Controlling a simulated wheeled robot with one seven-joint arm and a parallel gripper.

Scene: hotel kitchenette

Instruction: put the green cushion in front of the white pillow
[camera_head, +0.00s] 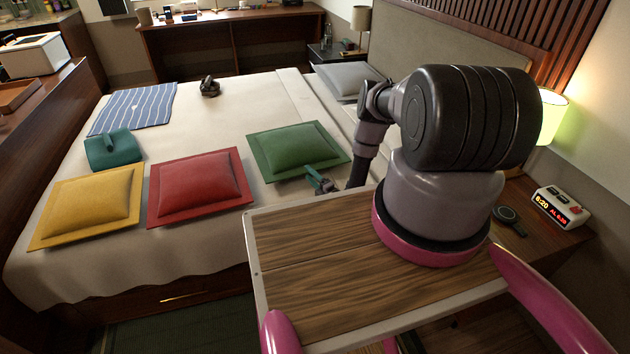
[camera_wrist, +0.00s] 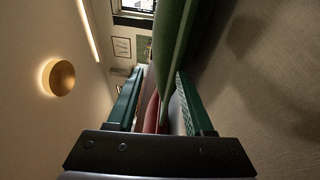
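The green cushion (camera_head: 295,148) lies flat on the bed, right of the red cushion. The white pillow (camera_head: 345,78) lies farther back by the headboard, partly behind my arm. My gripper (camera_head: 314,177) is low at the green cushion's near right edge. In the wrist view my gripper (camera_wrist: 158,100) has its two fingers apart, with the green cushion (camera_wrist: 172,45) reaching in between them, nearer the right finger. I cannot tell whether a finger touches it.
A red cushion (camera_head: 197,185), a yellow cushion (camera_head: 92,205), a teal object (camera_head: 113,149), a striped cloth (camera_head: 136,108) and a small dark object (camera_head: 209,87) lie on the bed (camera_head: 205,128). A nightstand with a clock (camera_head: 557,207) stands at right. The bed's middle is clear.

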